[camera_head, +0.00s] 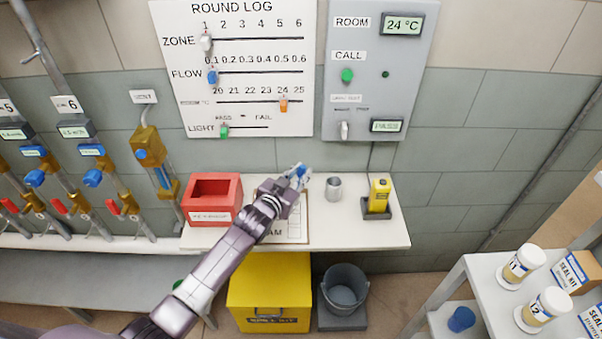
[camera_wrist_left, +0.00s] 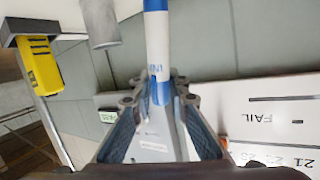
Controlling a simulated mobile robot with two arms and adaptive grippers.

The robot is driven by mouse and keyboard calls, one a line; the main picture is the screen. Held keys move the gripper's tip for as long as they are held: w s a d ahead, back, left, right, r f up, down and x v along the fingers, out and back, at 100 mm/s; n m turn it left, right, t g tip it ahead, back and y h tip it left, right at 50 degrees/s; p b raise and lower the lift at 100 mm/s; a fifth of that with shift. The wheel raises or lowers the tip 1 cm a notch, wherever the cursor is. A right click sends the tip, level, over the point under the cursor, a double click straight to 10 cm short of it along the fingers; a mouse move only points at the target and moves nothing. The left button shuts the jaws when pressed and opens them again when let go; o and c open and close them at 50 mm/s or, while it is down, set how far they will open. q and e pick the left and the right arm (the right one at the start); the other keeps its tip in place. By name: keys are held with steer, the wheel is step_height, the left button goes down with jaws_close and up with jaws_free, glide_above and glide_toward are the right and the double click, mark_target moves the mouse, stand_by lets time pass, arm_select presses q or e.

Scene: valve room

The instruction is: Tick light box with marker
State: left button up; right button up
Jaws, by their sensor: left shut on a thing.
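My left gripper (camera_head: 297,180) is shut on a blue and white marker (camera_wrist_left: 157,42), above the wall shelf. In the left wrist view the gripper (camera_wrist_left: 158,92) has its fingers on both sides of the marker, and one marker end runs out of the top. A white sheet on a board (camera_head: 296,230) lies on the shelf, partly hidden under my left arm. Its check boxes are too small to read. The ROUND LOG board (camera_head: 290,60) on the wall has a LIGHT row with a green slider (camera_head: 224,131) at the PASS side. My right gripper does not show.
On the shelf (camera_head: 350,232) stand a red bin (camera_head: 235,212), a grey cup (camera_head: 333,188) and a yellow device (camera_head: 379,195) in a dark holder. A grey panel (camera_head: 365,110) reads 24 °C and PASS. Below are a yellow box (camera_head: 265,290) and a bucket (camera_head: 345,285).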

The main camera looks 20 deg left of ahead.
mark_target(301, 167)
arm_select(q)
steer(key=shift+r+p, duration=2)
steer(key=shift+r, duration=0.5)
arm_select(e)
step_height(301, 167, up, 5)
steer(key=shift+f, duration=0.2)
arm_select(q)
steer(key=shift+f, duration=0.15)
steer(key=s+a+f+m+h+b, duration=0.15)
steer(key=s+a+b, duration=0.25)
steer(key=s+a, duration=0.55)
steer(key=s+d+r+m+g+h+b, duration=0.1)
steer(key=s+d+r+m+g+h, duration=0.2)
steer(key=s, duration=0.6)
steer(key=s+d+r+m+g+h+b, duration=0.2)
steer(key=s+d+r+m+g+h, duration=0.1)
steer(key=s+r, duration=0.4)
steer(key=s+d+m+h, duration=0.1)
steer(key=s+d+h, duration=0.1)
steer(key=s, duration=0.1)
steer(key=shift+s+d+r, duration=0.2)
steer(key=shift+d+r, duration=0.1)
steer(key=shift+d, duration=0.05)
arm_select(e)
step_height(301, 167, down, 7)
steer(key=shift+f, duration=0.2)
